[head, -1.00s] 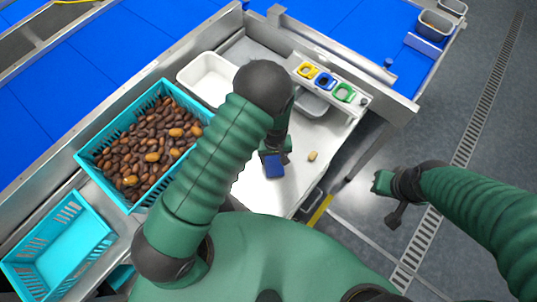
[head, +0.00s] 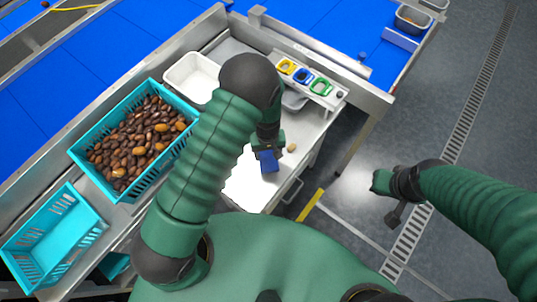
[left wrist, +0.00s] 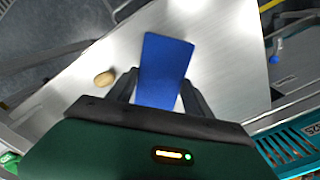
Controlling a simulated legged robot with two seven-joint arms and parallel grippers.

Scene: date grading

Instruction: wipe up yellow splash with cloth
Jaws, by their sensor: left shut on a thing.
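A blue cloth (head: 268,162) is held in my left gripper (head: 266,153) over the steel table (head: 248,188). In the left wrist view the cloth (left wrist: 165,68) stands out flat between the two dark fingers of the left gripper (left wrist: 160,88). I cannot tell whether it touches the steel. No yellow splash shows in either view; my left arm and the cloth hide part of the table. My right gripper (head: 380,183) hangs over the floor, right of the table, and its jaws are too small to read.
A single pale date (head: 291,148) lies right of the cloth. A turquoise crate (head: 123,192) of dates, an empty turquoise crate (head: 88,235) and a white tray (head: 178,82) stand left. A panel with yellow, blue and green rings (head: 322,95) edges the table behind.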

